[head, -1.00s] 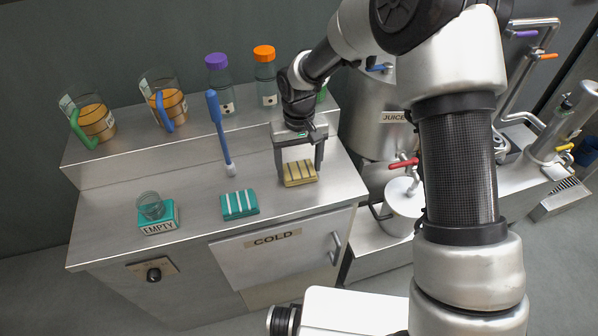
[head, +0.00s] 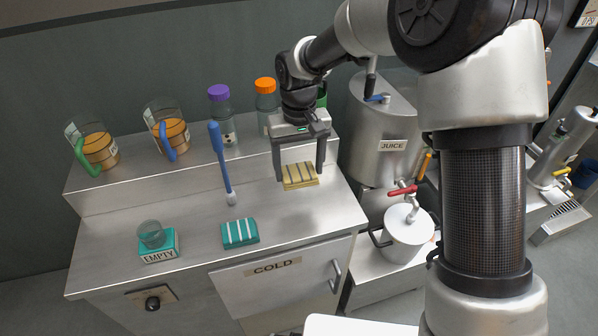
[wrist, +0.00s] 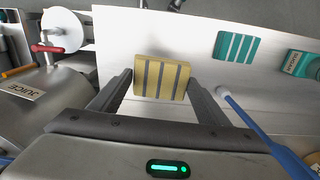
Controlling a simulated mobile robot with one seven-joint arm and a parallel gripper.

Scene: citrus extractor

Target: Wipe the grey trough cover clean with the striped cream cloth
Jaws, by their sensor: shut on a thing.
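The striped cream cloth (head: 300,176), a folded pad with dark stripes, is held between the two fingers of my gripper (head: 300,175). It appears to be a little above the steel counter, near the counter's right end. The cloth also shows between the fingertips in the wrist view (wrist: 161,78). I cannot pick out the grey trough cover with certainty in either view.
A teal striped cloth (head: 240,233) lies to the left, with a blue-handled brush (head: 222,165) behind it. A glass stands on the EMPTY block (head: 158,246). Jugs and bottles line the back shelf. Right of the counter are the JUICE tank (head: 385,125) and white-lidded pot (head: 408,230).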

